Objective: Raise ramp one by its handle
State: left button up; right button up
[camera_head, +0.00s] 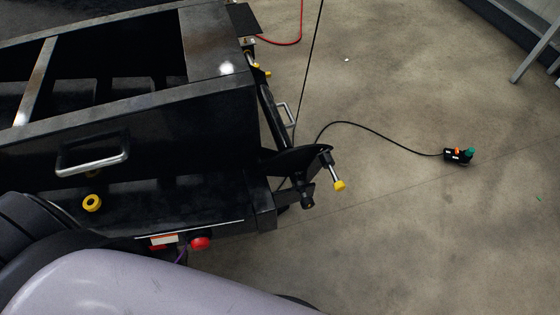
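A black trailer frame (150,94) fills the upper left of the head view. A silver U-shaped handle (96,165) is fixed to a black panel on its near side. A second, smaller silver handle (287,112) is on a narrow dark part at the frame's right end. I cannot tell which of these handles belongs to ramp one. Neither of my grippers shows. A smooth lilac-grey part and dark ribbed part of my own body cover the bottom left and hide some of the frame's near edge.
Yellow-tipped pins (339,185) stick out at the frame's right end. A yellow ring (92,203) and a red round light (201,244) are on the near side. A black cable runs across the floor to a small connector (459,155). The floor at right is mostly clear.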

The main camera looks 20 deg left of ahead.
aim_at(210, 124)
jog(key=u, duration=1.5)
